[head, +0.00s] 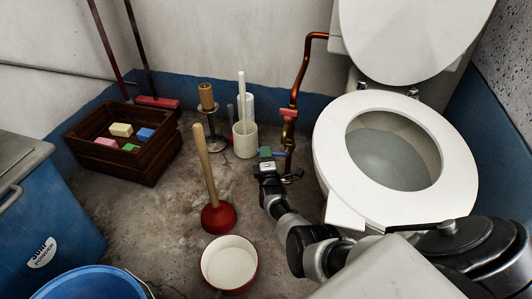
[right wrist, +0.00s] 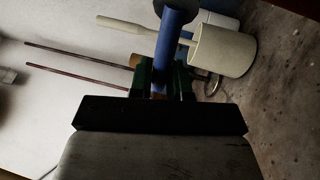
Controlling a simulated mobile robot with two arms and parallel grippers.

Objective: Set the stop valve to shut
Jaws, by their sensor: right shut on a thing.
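The stop valve is on the copper pipe (head: 290,135) to the left of the toilet. Its blue lever handle (head: 280,153) shows low on the pipe and appears to stick out sideways from it, to the left. My right gripper (head: 266,153) is at this handle, with its green fingertips closed on it. In the right wrist view, the blue handle (right wrist: 167,45) stands between the two fingers of the gripper (right wrist: 163,80). The valve body is mostly hidden. My left gripper is not in view.
The toilet seat (head: 455,165) is close on the right of my arm. A white brush holder (head: 245,141), a plunger (head: 216,216) and a white bowl with a red rim (head: 255,272) stand on the left. A wooden crate (head: 140,168) and a blue bucket (head: 120,287) are farther left.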

